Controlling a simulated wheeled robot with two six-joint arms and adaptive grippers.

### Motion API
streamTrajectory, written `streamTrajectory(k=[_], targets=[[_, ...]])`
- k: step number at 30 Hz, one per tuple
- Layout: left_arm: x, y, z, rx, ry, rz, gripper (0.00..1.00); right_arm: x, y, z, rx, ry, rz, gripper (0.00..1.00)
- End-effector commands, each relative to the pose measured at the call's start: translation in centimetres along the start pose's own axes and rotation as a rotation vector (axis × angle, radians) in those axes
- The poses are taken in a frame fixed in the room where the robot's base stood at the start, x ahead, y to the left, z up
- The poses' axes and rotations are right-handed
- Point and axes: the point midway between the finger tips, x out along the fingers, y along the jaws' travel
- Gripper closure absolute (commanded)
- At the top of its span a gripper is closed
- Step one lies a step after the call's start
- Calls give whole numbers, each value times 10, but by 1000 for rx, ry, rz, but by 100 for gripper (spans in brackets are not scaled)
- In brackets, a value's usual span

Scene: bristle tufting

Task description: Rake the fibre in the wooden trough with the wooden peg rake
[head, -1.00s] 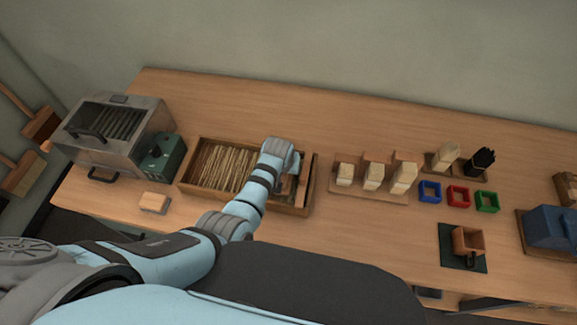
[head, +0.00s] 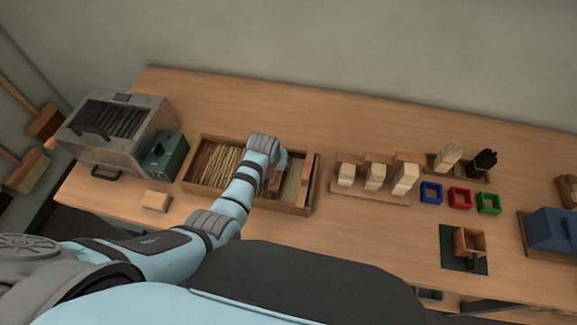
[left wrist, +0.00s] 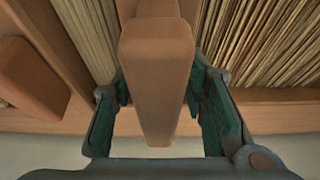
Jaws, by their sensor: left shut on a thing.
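The wooden trough (head: 206,184) stands on the bench, left of centre, with straw-coloured fibre (head: 217,162) lying in it in long strands. My left gripper (left wrist: 160,110) is over the trough, shut on the handle of the wooden peg rake (left wrist: 157,65). In the head view my left arm covers most of the rake and the gripper. In the left wrist view fibre shows on both sides of the handle; the strands on the right look loose, those on the left straighter. The rake's pegs are hidden. My right gripper is not in view.
A metal machine (head: 112,135) and a green box (head: 165,157) stand left of the trough, with a small wooden block (head: 156,201) in front. Pale blocks on a wooden stand (head: 372,190) are to the right, then blue (head: 431,192), red and green square frames.

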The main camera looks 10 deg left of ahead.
Motion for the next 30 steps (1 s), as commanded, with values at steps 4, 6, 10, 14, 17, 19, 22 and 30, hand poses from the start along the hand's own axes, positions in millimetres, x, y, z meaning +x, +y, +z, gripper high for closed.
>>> streamTrajectory(k=[4, 6, 10, 14, 17, 19, 22, 30], targets=[[0, -37, 0, 1, 1, -5, 100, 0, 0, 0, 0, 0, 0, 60], [0, -54, 0, 1, 1, -5, 100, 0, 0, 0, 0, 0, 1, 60], [0, -85, 0, 1, 1, -4, 100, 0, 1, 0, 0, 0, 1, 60], [0, -116, 0, 1, 0, -5, 100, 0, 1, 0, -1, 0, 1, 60], [0, -140, 1, 1, -1, -5, 100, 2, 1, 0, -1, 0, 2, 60], [0, -157, 0, 0, 0, -5, 100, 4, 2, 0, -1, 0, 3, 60], [1, -180, 1, 0, 1, -5, 100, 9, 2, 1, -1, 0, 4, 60], [2, -233, 1, 0, 0, -3, 100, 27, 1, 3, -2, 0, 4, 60]])
